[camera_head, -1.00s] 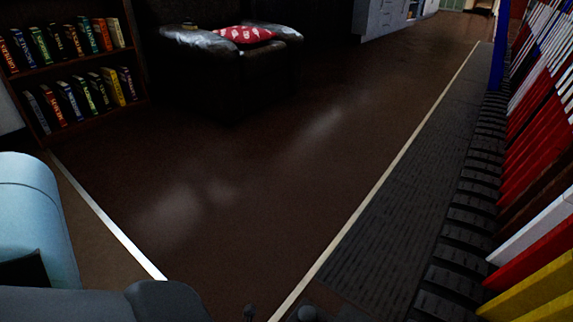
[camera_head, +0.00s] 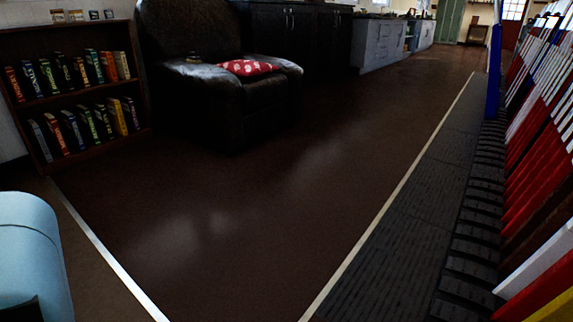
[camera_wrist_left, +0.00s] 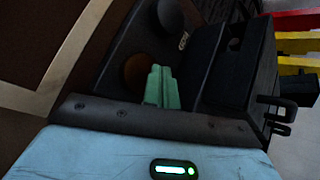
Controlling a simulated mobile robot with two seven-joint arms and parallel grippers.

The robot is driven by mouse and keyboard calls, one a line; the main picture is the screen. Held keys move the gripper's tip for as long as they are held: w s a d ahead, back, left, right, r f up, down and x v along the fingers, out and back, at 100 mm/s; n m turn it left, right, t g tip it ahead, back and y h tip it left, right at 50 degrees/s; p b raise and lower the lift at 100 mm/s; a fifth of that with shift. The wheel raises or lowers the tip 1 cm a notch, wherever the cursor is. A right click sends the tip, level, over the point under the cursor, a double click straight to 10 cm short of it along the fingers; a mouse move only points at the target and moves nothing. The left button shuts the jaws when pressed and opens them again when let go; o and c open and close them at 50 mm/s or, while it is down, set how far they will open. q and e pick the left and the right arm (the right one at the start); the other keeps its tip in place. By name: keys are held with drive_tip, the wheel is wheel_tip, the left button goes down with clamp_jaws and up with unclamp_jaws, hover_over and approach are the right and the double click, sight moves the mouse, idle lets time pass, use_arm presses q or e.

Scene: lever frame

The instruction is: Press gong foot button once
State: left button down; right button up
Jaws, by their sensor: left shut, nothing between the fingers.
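In the left wrist view, my left gripper (camera_wrist_left: 160,86) shows as two green fingers, shut with nothing between them. A black domed knob (camera_wrist_left: 171,14) lies beyond the fingertips, and a brown round knob (camera_wrist_left: 136,70) is just left of the fingers. Both are on a dark panel (camera_wrist_left: 120,45). I cannot tell which of these, if either, is the gong foot button, or whether the fingers touch the brown one. Neither knob shows in the head view now. My right gripper is in neither view.
A row of coloured levers (camera_head: 530,180) stands along the right, beside a dark ribbed floor strip (camera_head: 395,245). A black armchair (camera_head: 225,105) with a red cushion (camera_head: 247,68) and a bookshelf (camera_head: 75,95) stand on the left. The brown floor (camera_head: 270,200) between is clear.

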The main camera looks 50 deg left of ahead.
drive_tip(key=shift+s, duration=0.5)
use_arm(q)
drive_tip(key=shift+f, duration=0.2)
drive_tip(key=shift+f, duration=0.2)
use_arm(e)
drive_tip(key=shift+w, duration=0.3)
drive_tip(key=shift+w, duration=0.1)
use_arm(q)
drive_tip(key=shift+f, duration=0.35)
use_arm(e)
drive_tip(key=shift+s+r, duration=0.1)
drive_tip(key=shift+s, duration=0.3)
use_arm(q)
drive_tip(key=shift+f, duration=0.4)
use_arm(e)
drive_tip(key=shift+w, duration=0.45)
use_arm(q)
drive_tip(key=shift+f, duration=0.15)
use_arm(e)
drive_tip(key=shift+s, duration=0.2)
